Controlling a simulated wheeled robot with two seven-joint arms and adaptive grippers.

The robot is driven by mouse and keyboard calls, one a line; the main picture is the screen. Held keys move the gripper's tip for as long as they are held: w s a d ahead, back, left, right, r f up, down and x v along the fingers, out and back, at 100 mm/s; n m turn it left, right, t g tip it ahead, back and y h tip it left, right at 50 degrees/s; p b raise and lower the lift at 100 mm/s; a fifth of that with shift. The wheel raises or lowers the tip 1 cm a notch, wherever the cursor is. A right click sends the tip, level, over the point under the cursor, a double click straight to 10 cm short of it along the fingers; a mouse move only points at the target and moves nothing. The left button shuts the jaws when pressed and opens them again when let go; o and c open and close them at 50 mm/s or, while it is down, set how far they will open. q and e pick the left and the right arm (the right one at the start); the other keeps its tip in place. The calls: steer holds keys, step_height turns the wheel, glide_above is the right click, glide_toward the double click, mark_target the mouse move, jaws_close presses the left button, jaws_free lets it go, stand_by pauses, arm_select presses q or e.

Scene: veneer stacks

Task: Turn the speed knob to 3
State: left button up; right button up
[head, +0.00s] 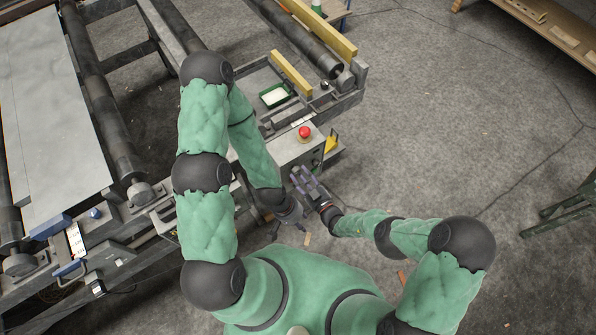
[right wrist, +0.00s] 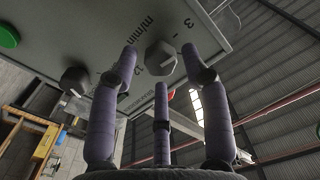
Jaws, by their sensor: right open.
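In the right wrist view a grey, faceted knob (right wrist: 160,58) sits on the underside-seen grey panel, between "m/min" lettering and a "3" mark. I take it as the speed knob; its pointer direction is not clear. My right gripper (right wrist: 160,80) has purple fingers spread open around the knob's outline; I cannot tell whether they touch it. In the head view my right gripper (head: 307,180) is at the front of the control box (head: 296,150), and the knob is hidden there. My left gripper (head: 285,222) is just below it, its fingers unclear.
A second, black knob (right wrist: 75,80) with a white mark and a green button (right wrist: 8,37) are on the same panel. A red button (head: 305,132) tops the box.

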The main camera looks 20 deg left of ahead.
steer(key=shift+s+d+r, duration=0.15)
steer(key=shift+s+d, duration=0.1)
steer(key=shift+d, duration=0.15)
steer(key=p+v, duration=0.1)
steer(key=p, duration=0.1)
steer(key=shift+s+d+p, duration=0.3)
steer(key=shift+p, duration=0.1)
steer(key=shift+p+v, duration=0.6)
steer(key=shift+v, duration=0.3)
